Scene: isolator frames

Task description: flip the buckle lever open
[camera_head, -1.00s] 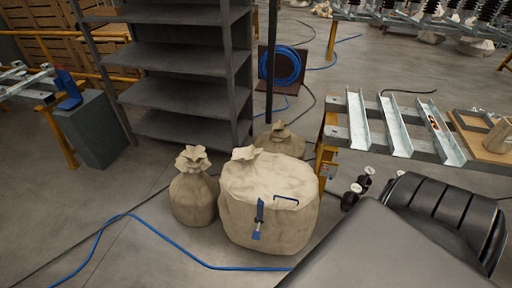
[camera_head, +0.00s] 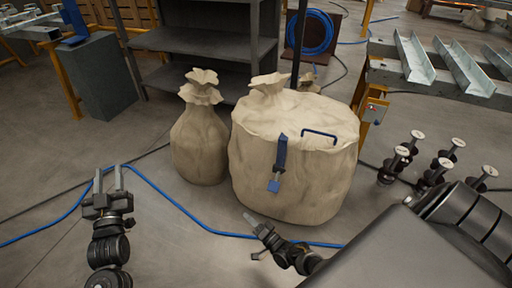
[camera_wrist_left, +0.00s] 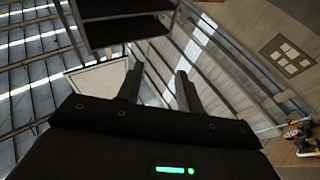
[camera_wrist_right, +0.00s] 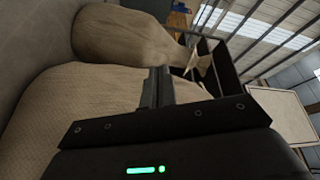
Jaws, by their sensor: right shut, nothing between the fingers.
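A large beige sack (camera_head: 300,180) stands on the floor, and its cloth also fills the left of the right wrist view (camera_wrist_right: 75,115). A blue buckle lever (camera_head: 280,155) hangs down its front, with a paler blue end (camera_head: 274,185) at the bottom. A dark blue handle (camera_head: 320,134) sits on the sack to the right of the lever. My left gripper (camera_head: 108,180) is open and empty, left of the sacks and well away from the lever. My right gripper (camera_head: 248,217) is shut and empty, below and left of the lever, apart from it.
A smaller tied sack (camera_head: 200,140) stands just left of the large one. A grey shelf unit (camera_head: 210,40) is behind. A blue hose (camera_head: 170,200) runs over the floor. A bench with metal channels (camera_head: 440,65) is at the right.

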